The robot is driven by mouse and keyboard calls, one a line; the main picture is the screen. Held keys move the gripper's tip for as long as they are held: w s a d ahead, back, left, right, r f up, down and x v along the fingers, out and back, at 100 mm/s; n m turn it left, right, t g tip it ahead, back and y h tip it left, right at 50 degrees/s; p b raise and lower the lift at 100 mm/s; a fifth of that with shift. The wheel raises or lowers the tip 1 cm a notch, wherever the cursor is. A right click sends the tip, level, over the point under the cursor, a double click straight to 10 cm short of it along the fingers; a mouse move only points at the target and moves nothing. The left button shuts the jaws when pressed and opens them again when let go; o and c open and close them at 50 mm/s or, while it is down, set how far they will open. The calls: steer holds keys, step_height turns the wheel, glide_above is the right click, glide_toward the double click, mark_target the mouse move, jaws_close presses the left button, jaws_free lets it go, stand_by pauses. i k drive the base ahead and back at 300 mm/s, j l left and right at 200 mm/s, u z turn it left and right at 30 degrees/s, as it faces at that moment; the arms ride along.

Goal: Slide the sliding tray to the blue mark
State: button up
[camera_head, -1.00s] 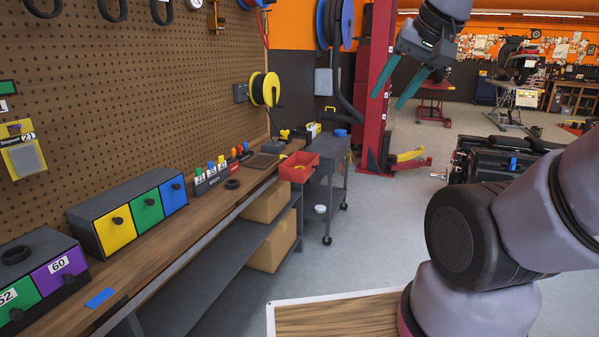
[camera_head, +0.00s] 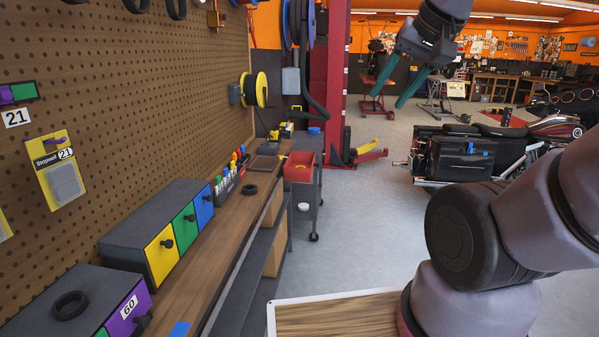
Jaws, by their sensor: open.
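My gripper (camera_head: 384,92), with two teal fingers spread apart, hangs open and empty in the upper right. It is high in front of the floor area, away from the bench. A small blue mark (camera_head: 180,330) lies on the wooden bench top at the bottom edge, partly cut off by the frame. A flat dark tray-like piece (camera_head: 265,163) lies toward the far end of the bench; I cannot tell whether it is the sliding tray. No other sliding tray is clear to me.
A drawer box with yellow, green and blue fronts (camera_head: 162,255) and a purple-fronted box (camera_head: 128,308) stand along the pegboard (camera_head: 130,110). A cart with a red bin (camera_head: 300,167) stands beyond the bench (camera_head: 228,232). A motorcycle stands right; the middle floor is open.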

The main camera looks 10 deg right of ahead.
mark_target(307, 159)
steer(key=j, duration=0.1)
steer(key=i, duration=1)
steer(key=l+u, duration=0.15)
steer(key=l, duration=0.4)
steer(key=l+u, duration=0.15)
steer(key=l, duration=0.4)
steer(key=k+l+u, duration=0.15)
steer(key=l, duration=0.4)
